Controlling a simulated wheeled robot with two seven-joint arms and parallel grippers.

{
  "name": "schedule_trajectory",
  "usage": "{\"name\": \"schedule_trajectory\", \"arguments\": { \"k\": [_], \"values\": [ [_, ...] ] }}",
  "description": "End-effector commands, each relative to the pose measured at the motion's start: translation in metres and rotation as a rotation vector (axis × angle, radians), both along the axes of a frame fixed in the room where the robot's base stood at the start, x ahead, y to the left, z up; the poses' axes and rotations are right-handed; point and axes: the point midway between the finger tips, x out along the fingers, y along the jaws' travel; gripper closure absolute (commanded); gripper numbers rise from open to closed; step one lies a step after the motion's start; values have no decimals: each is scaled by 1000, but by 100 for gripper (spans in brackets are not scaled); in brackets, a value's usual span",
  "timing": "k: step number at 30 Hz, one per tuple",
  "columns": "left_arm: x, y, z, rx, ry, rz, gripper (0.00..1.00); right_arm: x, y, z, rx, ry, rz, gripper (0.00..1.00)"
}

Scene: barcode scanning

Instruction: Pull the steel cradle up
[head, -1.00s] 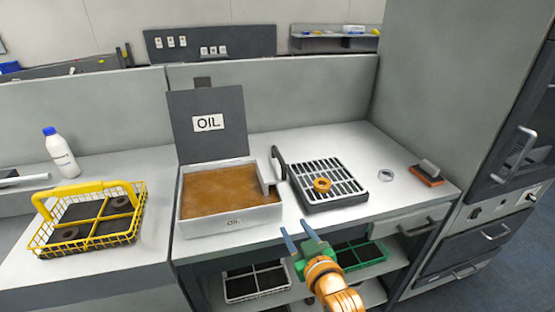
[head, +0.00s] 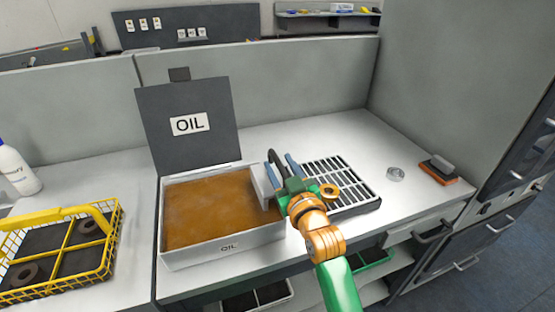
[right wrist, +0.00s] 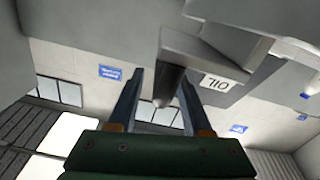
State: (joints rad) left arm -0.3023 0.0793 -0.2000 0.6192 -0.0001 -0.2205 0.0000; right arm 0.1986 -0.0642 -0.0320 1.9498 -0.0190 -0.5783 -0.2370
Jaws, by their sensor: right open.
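The steel cradle (head: 261,187) is at the right wall of the oil tank (head: 192,256). Its upper part and dark curved handle (head: 274,158) stand above the rim; any part in the brown oil is hidden. My right gripper (head: 282,160) is open at the handle, its blue fingers pointing up and away. In the right wrist view, the dark handle (right wrist: 168,82) shows between the two open fingers (right wrist: 156,98), beneath a grey steel part (right wrist: 205,55). I cannot tell whether the fingers touch it. My left gripper is not in view.
The open OIL lid (head: 190,145) stands behind the tank. A yellow basket (head: 65,250) is at left. A brush (head: 440,170) lies at right.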

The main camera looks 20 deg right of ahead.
Motion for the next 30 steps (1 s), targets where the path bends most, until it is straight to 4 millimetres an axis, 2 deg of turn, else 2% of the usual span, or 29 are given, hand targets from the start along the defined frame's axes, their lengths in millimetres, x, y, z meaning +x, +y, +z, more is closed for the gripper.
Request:
{"name": "schedule_trajectory", "arguments": {
  "k": [5,12,13,14,18,30],
  "values": [
    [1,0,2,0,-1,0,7,15,1,0,1,0,0,50],
    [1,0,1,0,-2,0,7,16,1,-1,0,1,0,50],
    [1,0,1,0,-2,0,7,16,1,-1,1,1,0,53],
    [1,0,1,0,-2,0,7,16,1,-1,0,1,0,61],
    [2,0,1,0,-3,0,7,16,1,0,0,1,0,99],
    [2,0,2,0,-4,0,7,16,1,0,0,1,0,100]
  ]
}}
